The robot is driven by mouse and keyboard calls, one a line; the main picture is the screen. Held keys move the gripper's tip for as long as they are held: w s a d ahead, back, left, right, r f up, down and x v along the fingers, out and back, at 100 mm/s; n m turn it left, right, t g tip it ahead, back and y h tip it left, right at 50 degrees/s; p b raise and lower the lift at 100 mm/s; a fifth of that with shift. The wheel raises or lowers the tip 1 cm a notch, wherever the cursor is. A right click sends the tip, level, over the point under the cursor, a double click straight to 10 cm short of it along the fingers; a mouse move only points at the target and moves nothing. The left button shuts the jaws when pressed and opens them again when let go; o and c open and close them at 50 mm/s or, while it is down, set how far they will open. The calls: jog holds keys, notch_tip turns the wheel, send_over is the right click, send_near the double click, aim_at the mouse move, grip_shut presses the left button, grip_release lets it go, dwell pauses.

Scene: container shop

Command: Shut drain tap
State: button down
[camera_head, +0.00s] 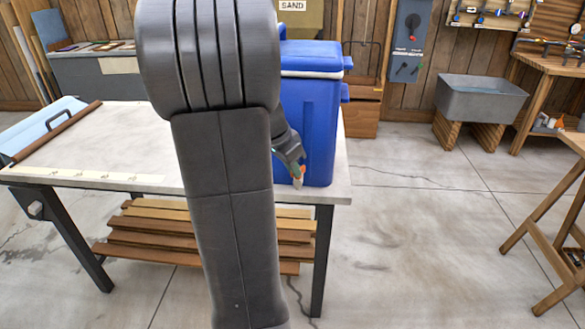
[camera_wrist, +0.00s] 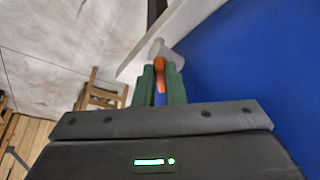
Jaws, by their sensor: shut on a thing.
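A tall blue container (camera_head: 312,125) with a white-rimmed blue lid stands on the right end of the table. The drain tap (camera_head: 299,171) is low on its side near the table edge; a small orange part shows there. In the wrist view the tap's orange handle (camera_wrist: 159,66) and pale body (camera_wrist: 159,48) show beside the blue wall. My gripper (camera_head: 296,174) is at the tap. In the wrist view its green fingers (camera_wrist: 160,85) are shut on the orange handle. My arm hides part of the container and table in the head view.
A wooden slatted shelf (camera_head: 150,235) is below. Open floor (camera_head: 410,220) lies to the right; a trestle (camera_head: 550,230) stands beyond it.

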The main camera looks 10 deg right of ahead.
jog(key=c, duration=1.5)
grip_release()
jog(key=p+v, duration=0.1)
jog(key=v, duration=1.2)
jog(key=shift+r+p, duration=0.4)
jog(key=shift+s+a, duration=0.1)
jog(key=shift+a, duration=0.05)
